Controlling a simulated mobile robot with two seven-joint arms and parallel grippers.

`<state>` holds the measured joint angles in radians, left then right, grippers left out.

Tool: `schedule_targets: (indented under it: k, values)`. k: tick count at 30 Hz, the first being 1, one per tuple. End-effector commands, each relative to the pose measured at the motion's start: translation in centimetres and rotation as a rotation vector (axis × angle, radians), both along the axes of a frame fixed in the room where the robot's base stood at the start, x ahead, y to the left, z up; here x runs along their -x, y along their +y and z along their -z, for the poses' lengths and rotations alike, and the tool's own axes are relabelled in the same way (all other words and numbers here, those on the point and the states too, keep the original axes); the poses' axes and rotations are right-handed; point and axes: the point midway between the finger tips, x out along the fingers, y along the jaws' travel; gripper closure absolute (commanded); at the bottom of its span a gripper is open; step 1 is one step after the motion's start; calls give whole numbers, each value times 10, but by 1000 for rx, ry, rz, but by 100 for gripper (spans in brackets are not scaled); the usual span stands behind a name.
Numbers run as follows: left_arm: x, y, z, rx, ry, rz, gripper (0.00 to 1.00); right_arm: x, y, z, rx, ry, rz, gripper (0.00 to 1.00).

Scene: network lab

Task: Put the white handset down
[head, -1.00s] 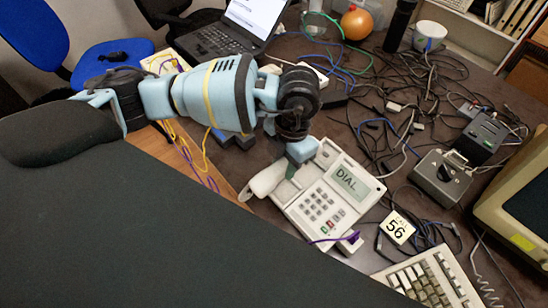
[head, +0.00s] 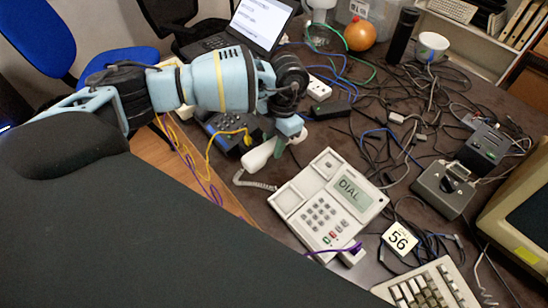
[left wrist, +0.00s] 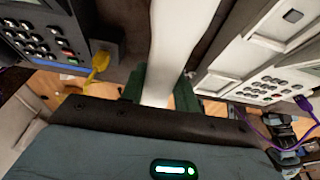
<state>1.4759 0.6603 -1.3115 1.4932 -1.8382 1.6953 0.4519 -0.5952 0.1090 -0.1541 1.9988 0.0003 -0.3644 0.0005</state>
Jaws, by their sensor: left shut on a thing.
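The white handset (head: 257,157) is in my left gripper (head: 279,147), to the left of the white desk phone (head: 318,213) whose screen reads DIAL. The handset is off the phone, and its coiled cord hangs below it. In the left wrist view the handset (left wrist: 180,38) runs up between the green fingertips of my left gripper (left wrist: 160,91), which is shut on it. The phone's empty cradle (head: 290,200) is uncovered, and the phone (left wrist: 255,50) shows at the right of the wrist view. My right gripper is not in view.
A dark desk phone (head: 222,128) with a yellow cable stands behind the handset; it fills the wrist view's left (left wrist: 42,32). Tangled cables (head: 420,120) cover the table's right side.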

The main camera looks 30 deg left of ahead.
Motion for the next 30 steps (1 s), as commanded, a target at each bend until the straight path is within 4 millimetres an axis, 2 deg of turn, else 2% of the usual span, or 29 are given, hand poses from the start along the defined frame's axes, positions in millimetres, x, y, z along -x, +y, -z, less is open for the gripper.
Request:
schedule_targets:
  k: [2, 10, 18, 30]
  values:
    - [0, 0, 9, 0, 1, 0, 96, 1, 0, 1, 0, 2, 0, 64]
    - [0, -1, 18, 1, -1, 1, 96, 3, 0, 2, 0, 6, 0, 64]
    - [0, 0, 57, 0, 0, 0, 96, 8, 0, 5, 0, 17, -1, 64]
    - [0, 0, 62, 1, -1, 1, 96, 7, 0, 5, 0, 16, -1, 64]
